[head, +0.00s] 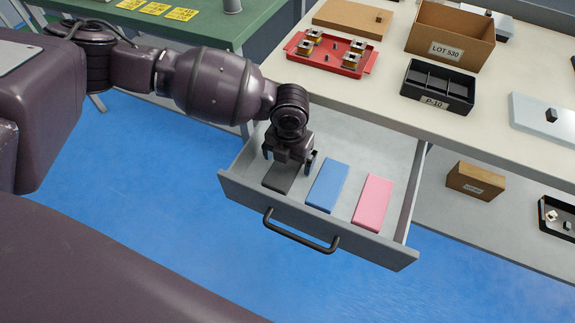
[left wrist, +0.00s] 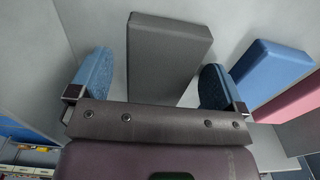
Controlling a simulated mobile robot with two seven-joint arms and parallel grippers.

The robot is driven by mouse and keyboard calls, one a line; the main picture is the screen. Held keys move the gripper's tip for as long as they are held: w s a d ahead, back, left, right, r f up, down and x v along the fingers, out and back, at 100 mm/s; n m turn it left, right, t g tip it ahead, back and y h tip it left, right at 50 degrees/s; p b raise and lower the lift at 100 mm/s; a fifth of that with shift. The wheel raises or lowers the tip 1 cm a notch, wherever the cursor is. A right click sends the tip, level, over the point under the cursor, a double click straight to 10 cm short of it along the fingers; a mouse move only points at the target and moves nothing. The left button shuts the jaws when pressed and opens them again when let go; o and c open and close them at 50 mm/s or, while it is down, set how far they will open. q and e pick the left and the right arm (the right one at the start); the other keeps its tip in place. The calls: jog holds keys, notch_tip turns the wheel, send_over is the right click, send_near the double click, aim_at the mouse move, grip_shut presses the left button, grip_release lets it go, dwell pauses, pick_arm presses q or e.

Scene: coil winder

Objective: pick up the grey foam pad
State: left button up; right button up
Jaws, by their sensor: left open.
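The grey foam pad (head: 281,177) lies in the open drawer (head: 300,222), left of the blue foam pad (head: 327,186) and the pink foam pad (head: 372,202). My left gripper (head: 289,162) is above the grey pad and hides its far part in the head view. In the left wrist view the grey pad (left wrist: 168,55) lies between the two blue-lined fingers of my left gripper (left wrist: 158,82), which is open and empty. Whether the fingers reach down to the pad's level is hard to tell. My right gripper is not in view.
The drawer front has a dark handle (head: 300,232). The worktop above holds a red tray (head: 330,56), a dark divided bin (head: 437,87) and a cardboard box (head: 450,38). A green table (head: 165,25) stands at the back left. Blue floor shows around the drawer.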

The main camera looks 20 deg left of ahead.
pick_arm(q)
jog(key=shift+r, duration=0.15)
jog(key=shift+c, duration=1)
jog(key=c, duration=0.8)
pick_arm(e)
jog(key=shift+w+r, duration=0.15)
